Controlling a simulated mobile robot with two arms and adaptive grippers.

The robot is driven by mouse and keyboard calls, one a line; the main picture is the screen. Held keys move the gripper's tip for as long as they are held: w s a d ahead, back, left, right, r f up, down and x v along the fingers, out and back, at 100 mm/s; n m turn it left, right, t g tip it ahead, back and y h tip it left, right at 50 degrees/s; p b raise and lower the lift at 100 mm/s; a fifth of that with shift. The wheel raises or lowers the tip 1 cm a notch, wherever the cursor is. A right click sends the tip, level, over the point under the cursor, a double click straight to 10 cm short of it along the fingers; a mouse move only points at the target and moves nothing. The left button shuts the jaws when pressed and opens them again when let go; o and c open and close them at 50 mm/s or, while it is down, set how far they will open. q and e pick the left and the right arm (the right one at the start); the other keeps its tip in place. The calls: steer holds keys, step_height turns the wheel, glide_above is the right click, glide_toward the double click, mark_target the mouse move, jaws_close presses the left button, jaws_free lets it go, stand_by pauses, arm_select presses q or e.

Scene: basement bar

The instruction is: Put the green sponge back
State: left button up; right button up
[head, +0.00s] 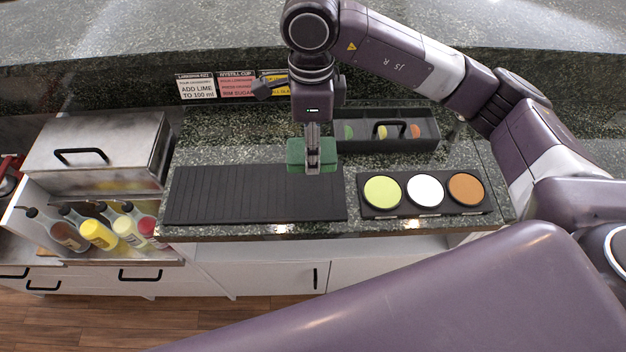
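The green sponge (296,154) is in the middle of the head view, at the far right part of the black ribbed mat (235,195). My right gripper (313,158) points down from above with its fingers close together on the sponge, which shows on both sides of them. I cannot tell whether the sponge touches the mat or hangs just above it. A black tray (409,210) with a green, a white and an orange round pad lies right of the mat. My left gripper is not in view.
Recipe signs (196,87) stand at the back. A metal box (98,150) and several bottles (98,234) are at the left. The left part of the mat is clear.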

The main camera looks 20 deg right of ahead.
steer(key=p, duration=0.2)
glide_above(313, 193)
step_height(313, 193, down, 7)
steer(key=shift+f, duration=0.9)
step_height(313, 193, down, 3)
steer(key=shift+f+p, duration=0.2)
steer(key=shift+p, duration=0.3)
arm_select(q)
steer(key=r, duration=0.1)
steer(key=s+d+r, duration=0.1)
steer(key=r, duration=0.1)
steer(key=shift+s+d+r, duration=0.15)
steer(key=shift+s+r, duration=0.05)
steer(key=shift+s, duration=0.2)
arm_select(e)
steer(key=shift+f, duration=0.15)
steer(key=shift+f+b, duration=0.2)
steer(key=shift+b, duration=0.1)
steer(key=o, duration=1)
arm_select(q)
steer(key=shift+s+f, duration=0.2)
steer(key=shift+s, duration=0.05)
arm_select(e)
steer(key=shift+r, duration=0.1)
